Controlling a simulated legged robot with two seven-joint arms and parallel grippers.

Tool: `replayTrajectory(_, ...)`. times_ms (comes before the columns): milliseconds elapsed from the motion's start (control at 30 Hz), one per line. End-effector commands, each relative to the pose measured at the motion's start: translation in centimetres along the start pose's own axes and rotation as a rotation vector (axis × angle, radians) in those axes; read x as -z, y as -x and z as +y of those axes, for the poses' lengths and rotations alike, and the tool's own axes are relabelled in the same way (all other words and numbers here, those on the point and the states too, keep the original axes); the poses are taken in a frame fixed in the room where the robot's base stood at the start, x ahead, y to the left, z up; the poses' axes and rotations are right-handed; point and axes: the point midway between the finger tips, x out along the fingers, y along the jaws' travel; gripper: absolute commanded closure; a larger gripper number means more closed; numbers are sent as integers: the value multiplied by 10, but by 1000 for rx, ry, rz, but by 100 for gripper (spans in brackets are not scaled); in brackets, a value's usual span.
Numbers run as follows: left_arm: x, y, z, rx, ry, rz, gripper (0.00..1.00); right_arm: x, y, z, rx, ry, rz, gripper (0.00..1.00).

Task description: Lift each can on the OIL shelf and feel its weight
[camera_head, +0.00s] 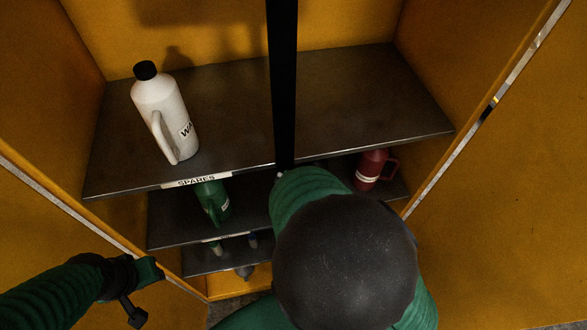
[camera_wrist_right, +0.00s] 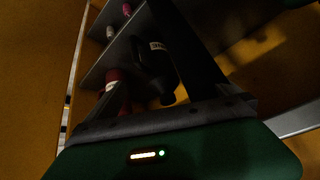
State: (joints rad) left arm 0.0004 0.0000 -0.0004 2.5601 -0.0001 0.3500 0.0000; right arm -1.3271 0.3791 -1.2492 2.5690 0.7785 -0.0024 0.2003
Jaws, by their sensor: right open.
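In the head view a green can (camera_head: 213,200) with a white label stands on the second shelf (camera_head: 165,222), under the top shelf. A dark red can (camera_head: 371,170) with a handle stands further right on that level. No label reading OIL is legible. My right gripper (camera_wrist_right: 170,105) is open; my arm hides it in the head view. In the right wrist view the red can (camera_wrist_right: 116,88) and a dark can (camera_wrist_right: 154,62) with a pale label appear just beyond it. I see no clear contact. My left gripper (camera_head: 143,290) is outside the cabinet at lower left; its jaws are unclear.
The top shelf, labelled SPARES (camera_head: 196,181), holds a white jug (camera_head: 160,110) with a black cap. A black upright post (camera_head: 282,80) divides the cabinet front. Small bottles (camera_head: 216,248) stand on a lower shelf. Yellow doors (camera_head: 500,180) flank the opening.

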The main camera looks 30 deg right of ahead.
Motion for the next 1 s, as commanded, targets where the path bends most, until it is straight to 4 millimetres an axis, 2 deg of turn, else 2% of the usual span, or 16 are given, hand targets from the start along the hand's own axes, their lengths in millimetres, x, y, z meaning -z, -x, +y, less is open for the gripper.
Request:
replayTrajectory(100, 0, -1, 0, 0, -1, -1, 64, 2, -11, 4, -9, -5, -2, 0)
replayTrajectory(367, 0, 1, 0, 0, -1, 0, 64, -2, -29, -2, -2, -4, -5, 0)
replayTrajectory(400, -4, -19, 0, 0, -1, 2, 64, -8, -50, -1, -2, -3, -3, 0)
replayTrajectory(433, -6, -27, 0, 0, -1, 2, 64, -9, -60, -1, -3, -4, -2, 0)
replayTrajectory(600, -14, -56, 0, 0, -1, -1, 64, -9, -100, -2, -2, -1, -2, 0)
replayTrajectory(867, -16, -69, 0, 0, 0, 0, 64, -5, -128, 0, 0, 0, -4, 0)
replayTrajectory(1000, -19, -80, 0, 0, -1, 0, 64, -7, -152, 8, -1, -2, -6, 0)
